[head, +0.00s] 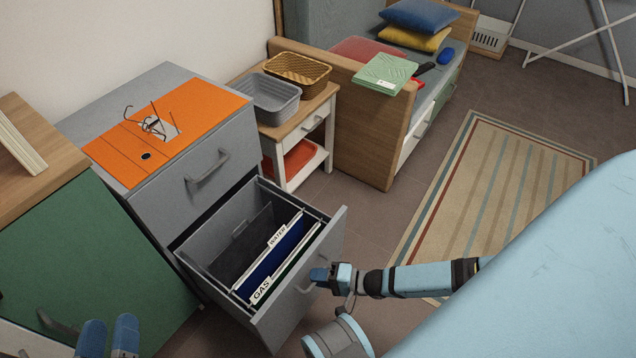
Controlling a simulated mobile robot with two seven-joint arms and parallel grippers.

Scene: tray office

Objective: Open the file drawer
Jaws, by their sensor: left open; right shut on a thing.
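The grey file cabinet (165,205) stands at the left centre. Its lower file drawer (325,250) is pulled out, and hanging folders with tabs reading "WATER" and "GAS" show inside. My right gripper (318,275) is at the drawer's front and is shut on the drawer handle (304,288), which it partly hides. My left gripper (108,338) is open and empty at the bottom left, away from the cabinet. The upper drawer, with its own handle (208,167), is shut.
A small side table (318,112) with a grey basket (268,97) and a wicker basket (298,74) stands behind. A green cabinet (90,265) is at left. Floor right of the drawer shows a striped rug (500,180).

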